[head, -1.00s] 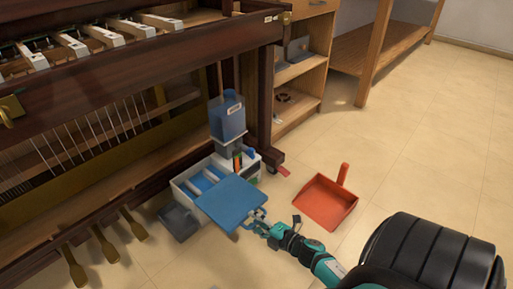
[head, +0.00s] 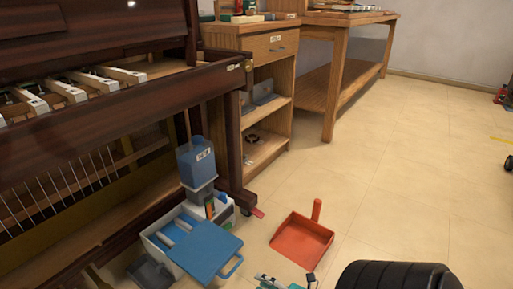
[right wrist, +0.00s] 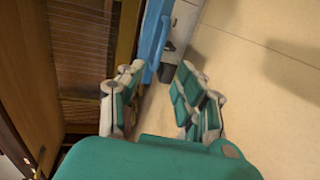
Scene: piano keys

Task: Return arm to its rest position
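My right gripper (right wrist: 160,82) is open in the right wrist view, its two teal and grey fingers apart with nothing between them. In the head view only a small part of my right gripper (head: 280,282) shows at the bottom edge. It is in front of the blue lid (head: 203,246) of a white box, apart from the lid's handle. The blue lid also shows in the right wrist view (right wrist: 155,32), beyond the fingertips. My left gripper is not in view.
An orange dustpan (head: 302,240) lies on the floor right of the white box (head: 155,238). The opened piano (head: 215,88) stands at left, with a wooden shelf unit (head: 283,92) and a workbench (head: 335,75) behind.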

